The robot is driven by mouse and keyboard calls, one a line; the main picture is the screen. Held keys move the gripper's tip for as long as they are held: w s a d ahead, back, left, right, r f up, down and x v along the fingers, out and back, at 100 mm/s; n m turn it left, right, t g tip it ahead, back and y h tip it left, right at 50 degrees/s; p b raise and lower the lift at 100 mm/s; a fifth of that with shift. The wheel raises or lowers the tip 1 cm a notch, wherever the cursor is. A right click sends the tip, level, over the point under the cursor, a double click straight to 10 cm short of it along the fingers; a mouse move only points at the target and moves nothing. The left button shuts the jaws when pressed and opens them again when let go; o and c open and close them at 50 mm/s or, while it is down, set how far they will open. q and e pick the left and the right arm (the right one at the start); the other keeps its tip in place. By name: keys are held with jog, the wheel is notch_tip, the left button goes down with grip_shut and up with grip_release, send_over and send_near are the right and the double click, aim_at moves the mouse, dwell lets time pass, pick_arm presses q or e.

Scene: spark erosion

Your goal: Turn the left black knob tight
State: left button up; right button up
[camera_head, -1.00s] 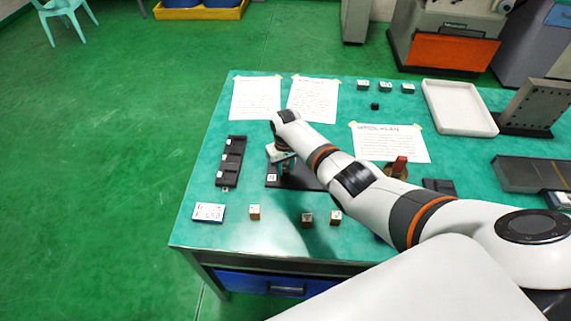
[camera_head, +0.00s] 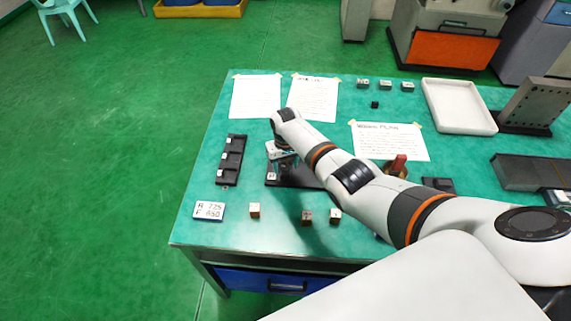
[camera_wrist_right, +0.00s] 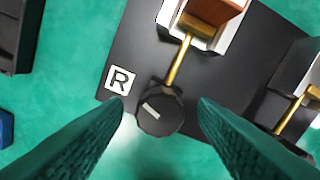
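A faceted black knob (camera_wrist_right: 160,118) with a white line sits on a brass screw (camera_wrist_right: 178,62) in the right wrist view. The screw leads to a clamp that holds a brown block (camera_wrist_right: 216,10). An R label (camera_wrist_right: 120,80) is on the black base plate (camera_wrist_right: 75,60) beside the knob. My right gripper (camera_wrist_right: 161,105) is open, with one finger on each side of the knob and gaps between. A second brass screw (camera_wrist_right: 292,106) shows at the right; its knob is mostly hidden by a finger. In the head view my right gripper (camera_head: 284,152) is over the base plate; my left gripper is out of view.
A black slotted rack (camera_head: 230,160) stands left of the plate. Several small cubes (camera_head: 307,216) and a lettered card (camera_head: 209,210) lie near the front edge. A brass part with a red top (camera_head: 397,166) is at the right. Paper sheets (camera_head: 313,97) lie behind.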

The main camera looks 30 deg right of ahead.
aim_at(286, 167)
notch_tip(286, 167, up, 12)
dwell(0.7)
dwell(0.4)
